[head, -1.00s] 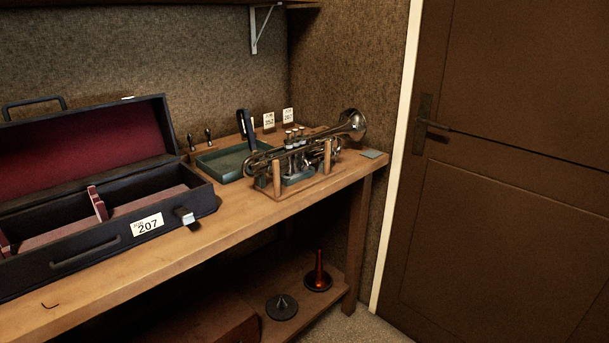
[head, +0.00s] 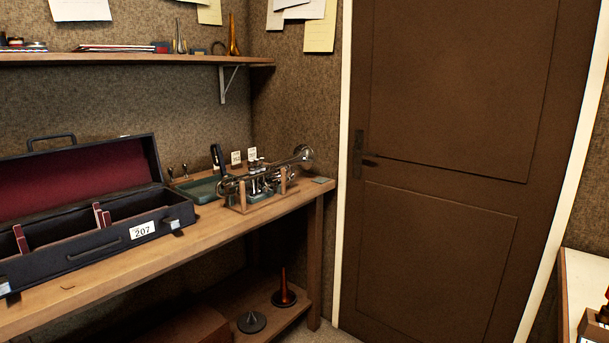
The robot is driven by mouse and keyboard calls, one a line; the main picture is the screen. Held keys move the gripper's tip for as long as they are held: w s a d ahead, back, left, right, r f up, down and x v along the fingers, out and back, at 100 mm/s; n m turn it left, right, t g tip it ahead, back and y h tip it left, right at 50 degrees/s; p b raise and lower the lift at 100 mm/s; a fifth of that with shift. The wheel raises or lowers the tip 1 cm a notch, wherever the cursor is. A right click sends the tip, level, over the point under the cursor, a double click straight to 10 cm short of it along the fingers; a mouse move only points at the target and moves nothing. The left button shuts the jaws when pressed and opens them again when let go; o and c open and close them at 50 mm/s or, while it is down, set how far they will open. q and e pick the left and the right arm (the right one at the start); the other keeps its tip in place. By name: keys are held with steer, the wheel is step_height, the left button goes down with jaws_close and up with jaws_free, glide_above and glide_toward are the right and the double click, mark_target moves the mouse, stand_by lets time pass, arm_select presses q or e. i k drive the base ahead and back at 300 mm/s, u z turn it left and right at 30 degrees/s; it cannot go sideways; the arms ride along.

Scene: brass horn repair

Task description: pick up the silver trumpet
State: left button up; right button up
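The silver trumpet (head: 265,177) lies in a wooden cradle (head: 243,207) near the right end of the workbench, its bell pointing right and up. Wooden posts of the cradle stand in front of part of it. Neither of my grippers is in the head view, and nothing is touching the trumpet except its cradle.
An open dark case (head: 68,249) with a red lining and a 207 label stands left on the workbench (head: 110,285). A green tray (head: 204,190) sits behind the trumpet. A shelf (head: 120,59) hangs above. A closed door (head: 440,240) is at right, and another table (head: 588,275) at far right.

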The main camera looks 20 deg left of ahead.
mark_target(303, 157)
steer(key=i, duration=2.3)
steer(key=u, duration=3.5)
steer(key=k, duration=0.15)
